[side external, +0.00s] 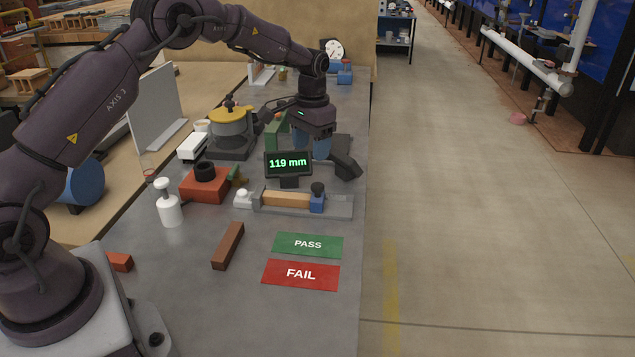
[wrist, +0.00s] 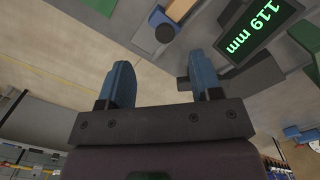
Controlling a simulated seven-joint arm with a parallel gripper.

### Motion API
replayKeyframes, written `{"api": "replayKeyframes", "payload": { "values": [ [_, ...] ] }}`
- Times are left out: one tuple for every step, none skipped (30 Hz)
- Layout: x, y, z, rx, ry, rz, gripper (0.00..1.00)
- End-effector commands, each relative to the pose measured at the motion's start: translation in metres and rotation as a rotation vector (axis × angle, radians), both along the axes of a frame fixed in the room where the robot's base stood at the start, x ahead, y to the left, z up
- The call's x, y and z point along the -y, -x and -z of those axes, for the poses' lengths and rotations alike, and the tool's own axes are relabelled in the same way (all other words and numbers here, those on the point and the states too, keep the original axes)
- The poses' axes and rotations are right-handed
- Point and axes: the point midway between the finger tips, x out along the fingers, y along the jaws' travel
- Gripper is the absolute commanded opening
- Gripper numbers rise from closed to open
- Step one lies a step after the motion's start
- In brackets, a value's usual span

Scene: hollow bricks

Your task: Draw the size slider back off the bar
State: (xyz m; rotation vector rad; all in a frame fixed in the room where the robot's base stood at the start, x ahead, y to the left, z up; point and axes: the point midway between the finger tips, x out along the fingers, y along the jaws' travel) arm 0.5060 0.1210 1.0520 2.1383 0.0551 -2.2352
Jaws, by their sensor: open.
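The size slider (side external: 317,203) is a blue block with a dark round knob, on a grey gauge bed (side external: 338,208). It appears to sit against the right end of the tan bar (side external: 285,200), which lies along the bed. In the wrist view the slider (wrist: 158,20) and part of the bar (wrist: 178,9) show at the top, ahead of my fingers. My gripper (side external: 312,148) is open and empty, pointing down behind the display and apart from the slider. Its blue fingers (wrist: 162,68) are spread in the wrist view. The display (side external: 288,163) reads 119 mm.
A dark block (side external: 345,165) stands right of the display. A red block with a black ring (side external: 205,183), a white bottle (side external: 169,205) and a brown bar (side external: 228,245) are to the left. Green PASS (side external: 308,244) and red FAIL (side external: 301,274) plates lie in front. The bench's right edge is close.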

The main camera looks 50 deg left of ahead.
Motion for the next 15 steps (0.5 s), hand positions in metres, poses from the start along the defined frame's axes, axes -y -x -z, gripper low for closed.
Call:
{"api": "replayKeyframes", "payload": {
  "values": [
    [-0.002,-0.009,-0.002,0.016,-0.003,0.011,0.59],
    [-0.003,-0.014,-0.006,0.027,-0.006,0.019,0.59],
    [-0.004,-0.019,-0.014,0.044,-0.009,0.027,0.59],
    [-0.005,-0.021,-0.018,0.052,-0.012,0.032,0.59],
    [-0.005,-0.022,-0.02,0.056,-0.013,0.038,0.59],
    [-0.005,-0.022,-0.02,0.05,-0.011,0.05,0.59],
    [-0.004,-0.02,-0.017,0.042,-0.008,0.056,0.59],
    [-0.004,-0.02,-0.015,0.041,-0.008,0.059,0.59],
    [-0.004,-0.02,-0.011,0.041,-0.008,0.06,0.59],
    [-0.004,-0.02,-0.008,0.041,-0.008,0.06,0.59],
    [-0.004,-0.02,-0.003,0.04,-0.008,0.059,0.59],
    [-0.004,-0.02,0.004,0.04,-0.008,0.059,0.59],
    [-0.004,-0.019,0.01,0.039,-0.007,0.059,0.59],
    [-0.004,-0.02,0.016,0.039,-0.008,0.059,0.59],
    [-0.004,-0.019,0.025,0.038,-0.007,0.059,0.59]
  ]
}}
